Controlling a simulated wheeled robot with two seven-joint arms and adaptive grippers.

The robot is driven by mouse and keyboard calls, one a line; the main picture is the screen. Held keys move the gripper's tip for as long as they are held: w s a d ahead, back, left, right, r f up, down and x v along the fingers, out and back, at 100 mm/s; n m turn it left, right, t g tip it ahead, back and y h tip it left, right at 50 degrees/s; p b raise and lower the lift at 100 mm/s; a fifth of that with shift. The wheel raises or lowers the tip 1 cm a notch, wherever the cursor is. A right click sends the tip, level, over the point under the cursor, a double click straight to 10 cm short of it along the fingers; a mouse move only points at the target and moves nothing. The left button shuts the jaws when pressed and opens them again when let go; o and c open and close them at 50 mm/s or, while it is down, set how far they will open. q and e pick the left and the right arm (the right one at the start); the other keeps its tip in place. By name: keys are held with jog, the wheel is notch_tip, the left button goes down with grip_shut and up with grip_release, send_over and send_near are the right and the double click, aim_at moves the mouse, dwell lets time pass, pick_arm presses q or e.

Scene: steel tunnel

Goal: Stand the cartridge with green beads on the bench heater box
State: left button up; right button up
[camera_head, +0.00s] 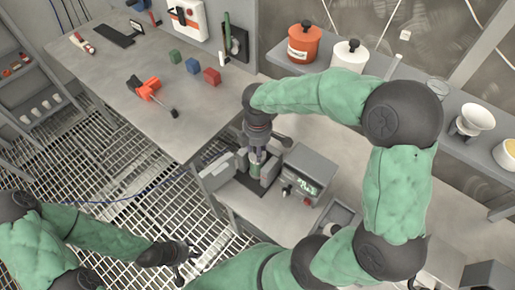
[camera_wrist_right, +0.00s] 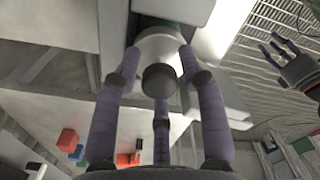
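My right gripper (camera_head: 262,150) points down, its fingers closed around the top of a small cylinder with green in it, which I take for the cartridge with green beads (camera_head: 256,165). In the right wrist view the fingertips press the sides of its pale body and dark round cap (camera_wrist_right: 160,78); its lower part is hidden. It is upright among grey blocks; I cannot tell what bears it. The grey box with a lit green display (camera_head: 307,174), probably the bench heater box, stands just right of it. My left gripper (camera_head: 187,264) is open and empty, low over the floor grating.
The workbench (camera_head: 190,110) holds red, blue and green cubes (camera_head: 193,66) and an orange-black tool (camera_head: 147,88). The back shelf has an orange pot (camera_head: 304,42), a white pot (camera_head: 349,56) and a white funnel cup (camera_head: 476,118). The floor grating (camera_head: 120,165) is open at left.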

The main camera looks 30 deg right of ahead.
dwell(0.3)
notch_tip(320, 180, up, 12)
jog(key=p, duration=0.3)
jog(key=shift+r, duration=0.2)
jog(key=shift+f, duration=0.1)
